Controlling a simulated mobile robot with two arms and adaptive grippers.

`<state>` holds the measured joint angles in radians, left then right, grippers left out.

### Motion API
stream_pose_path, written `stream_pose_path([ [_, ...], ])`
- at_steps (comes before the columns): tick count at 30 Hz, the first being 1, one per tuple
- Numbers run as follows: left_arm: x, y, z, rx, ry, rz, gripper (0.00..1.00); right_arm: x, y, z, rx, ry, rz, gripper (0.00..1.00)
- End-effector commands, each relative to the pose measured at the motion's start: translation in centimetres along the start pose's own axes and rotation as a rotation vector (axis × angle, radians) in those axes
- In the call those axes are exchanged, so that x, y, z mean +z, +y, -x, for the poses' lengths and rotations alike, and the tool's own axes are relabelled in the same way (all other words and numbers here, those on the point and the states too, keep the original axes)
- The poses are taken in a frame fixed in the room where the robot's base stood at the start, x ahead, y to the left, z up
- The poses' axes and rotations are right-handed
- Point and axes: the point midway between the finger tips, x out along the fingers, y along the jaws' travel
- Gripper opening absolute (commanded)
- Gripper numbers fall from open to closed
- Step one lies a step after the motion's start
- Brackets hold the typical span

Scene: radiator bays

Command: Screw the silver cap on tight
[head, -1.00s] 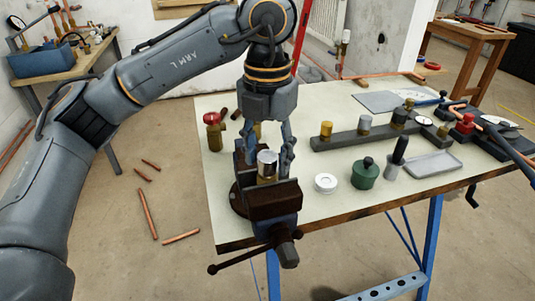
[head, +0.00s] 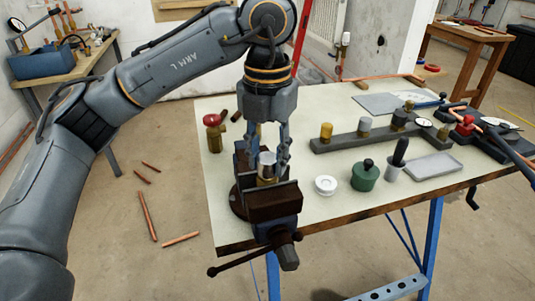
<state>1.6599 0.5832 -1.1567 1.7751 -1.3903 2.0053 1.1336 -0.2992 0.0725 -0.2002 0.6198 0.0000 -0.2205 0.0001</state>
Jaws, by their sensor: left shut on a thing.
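The silver cap (head: 266,160) sits upright on a brass fitting (head: 266,181) held between the jaws of the bench vise (head: 274,205) at the table's near left corner. My left gripper (head: 269,158) reaches straight down from above and is shut on the cap, with its fingers at the cap's sides. Part of the cap's rim is hidden by the fingers. I cannot tell how far down the cap sits on the thread. My right gripper is not in view.
On the worktable (head: 300,215) a white ring-shaped piece (head: 325,185), a green pot (head: 365,177) and a dark-handled tool (head: 397,160) stand right of the vise. A dark rack (head: 370,137) holds several caps. A red-topped valve (head: 213,130) stands behind left. Copper pipes lie on the floor.

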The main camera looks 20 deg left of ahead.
Motion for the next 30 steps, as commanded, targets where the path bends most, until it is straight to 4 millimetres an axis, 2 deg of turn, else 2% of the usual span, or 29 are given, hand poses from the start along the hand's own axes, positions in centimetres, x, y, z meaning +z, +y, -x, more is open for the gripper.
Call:
stream_pose_path([
  [30, 0.0, 0.0, -0.1, -0.001, 0.001, -1.634, 0.00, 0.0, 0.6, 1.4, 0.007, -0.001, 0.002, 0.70],
])
